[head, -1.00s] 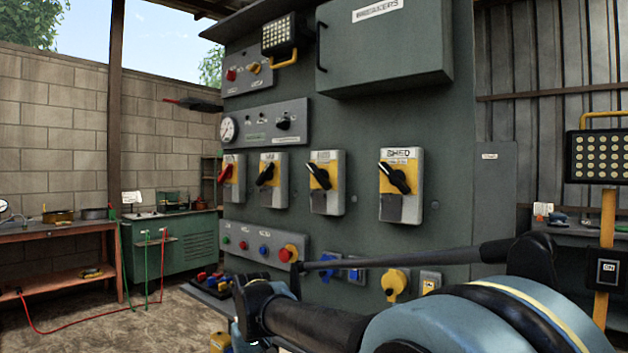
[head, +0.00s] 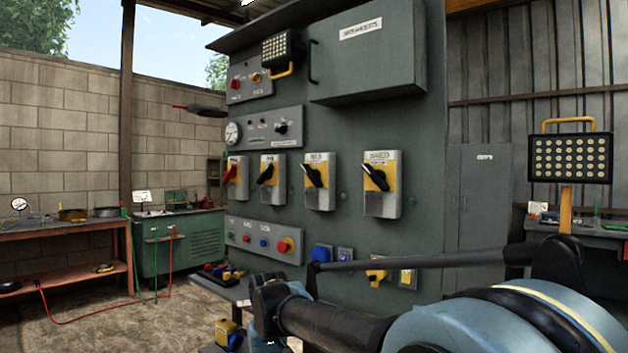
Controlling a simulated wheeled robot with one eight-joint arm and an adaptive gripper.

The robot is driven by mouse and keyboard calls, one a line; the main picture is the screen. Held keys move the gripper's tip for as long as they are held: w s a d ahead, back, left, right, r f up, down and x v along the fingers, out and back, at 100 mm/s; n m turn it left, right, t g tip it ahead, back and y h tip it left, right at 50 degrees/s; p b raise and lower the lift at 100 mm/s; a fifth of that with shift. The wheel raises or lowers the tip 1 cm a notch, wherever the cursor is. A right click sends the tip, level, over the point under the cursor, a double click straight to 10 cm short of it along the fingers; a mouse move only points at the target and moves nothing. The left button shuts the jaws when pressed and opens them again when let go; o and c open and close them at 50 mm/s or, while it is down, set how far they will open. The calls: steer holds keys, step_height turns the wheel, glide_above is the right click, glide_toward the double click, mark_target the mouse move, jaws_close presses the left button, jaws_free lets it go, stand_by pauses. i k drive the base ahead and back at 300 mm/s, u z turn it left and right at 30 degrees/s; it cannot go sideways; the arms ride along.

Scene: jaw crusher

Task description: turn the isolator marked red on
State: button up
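A row of several isolators is on the green panel (head: 425,150) in the head view. The leftmost isolator (head: 237,191) has a red handle slanting up to the right. The second isolator (head: 272,199), third isolator (head: 319,198) and fourth isolator (head: 382,203) have black handles on yellow plates, each slanted. Their small labels are too blurred to read for certain; the fourth looks like "SHED". My arm crosses the lower right in front of the panel. I cannot make out my gripper's fingers, and no part of the arm touches an isolator.
Below the isolators is a button strip (head: 262,242) with a red mushroom button. Blue and yellow sockets sit low, partly behind my arm. A floodlight (head: 570,158) stands at right. A workbench (head: 75,228) and green cabinet (head: 178,245) are at left, with open floor before them.

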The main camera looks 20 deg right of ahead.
mark_target(313, 175)
steer(key=z, duration=0.7)
steer(key=k, duration=1.55)
steer(key=u, duration=0.9)
steer(key=i, duration=1.05)
steer(key=z, duration=0.05)
